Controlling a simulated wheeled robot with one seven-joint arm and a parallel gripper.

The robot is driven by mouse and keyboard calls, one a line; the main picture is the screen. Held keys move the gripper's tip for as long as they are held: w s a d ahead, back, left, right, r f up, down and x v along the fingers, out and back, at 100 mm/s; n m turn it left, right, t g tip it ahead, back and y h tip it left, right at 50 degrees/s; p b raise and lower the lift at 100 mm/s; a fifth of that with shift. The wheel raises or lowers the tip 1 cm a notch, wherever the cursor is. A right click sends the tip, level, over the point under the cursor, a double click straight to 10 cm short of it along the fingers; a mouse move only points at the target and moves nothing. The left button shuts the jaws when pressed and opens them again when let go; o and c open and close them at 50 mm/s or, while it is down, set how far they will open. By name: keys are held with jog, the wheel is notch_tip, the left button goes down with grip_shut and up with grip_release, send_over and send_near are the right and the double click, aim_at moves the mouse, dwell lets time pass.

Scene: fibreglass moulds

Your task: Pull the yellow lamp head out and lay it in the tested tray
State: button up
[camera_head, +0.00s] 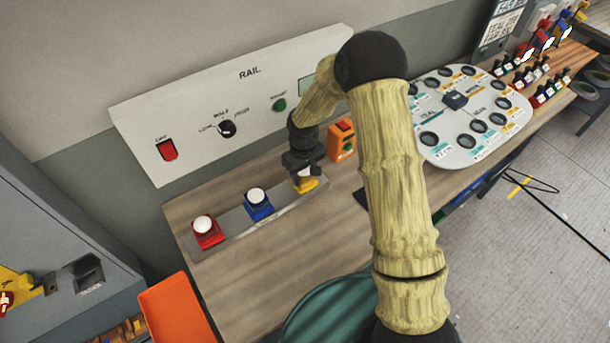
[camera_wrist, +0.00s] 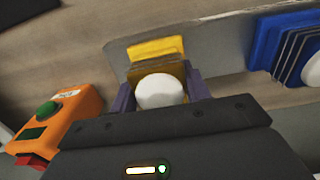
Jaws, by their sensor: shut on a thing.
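The yellow lamp head (camera_head: 308,185) is at the right end of the grey strip (camera_head: 228,233) on the bench. My gripper (camera_head: 303,172) is over it, pointing down. In the wrist view the lamp head (camera_wrist: 158,66), with a white dome, lies between the two fingers of my gripper (camera_wrist: 160,92), which is shut on it. I cannot tell whether its base is seated in the strip or just clear of it. An orange tray (camera_head: 178,312) stands at the lower left, partly cut off; no label reading "tested" is legible on it.
A red lamp head (camera_head: 207,233) and a blue lamp head (camera_head: 258,204) stand on the strip to the left. An orange box (camera_head: 341,141) with a green button stands close by my gripper. The RAIL panel (camera_head: 240,100) is behind. Bare bench lies in front of the strip.

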jog(key=shift+r+p, duration=2.05)
jog(key=shift+r, duration=1)
jog(key=shift+f, duration=0.1)
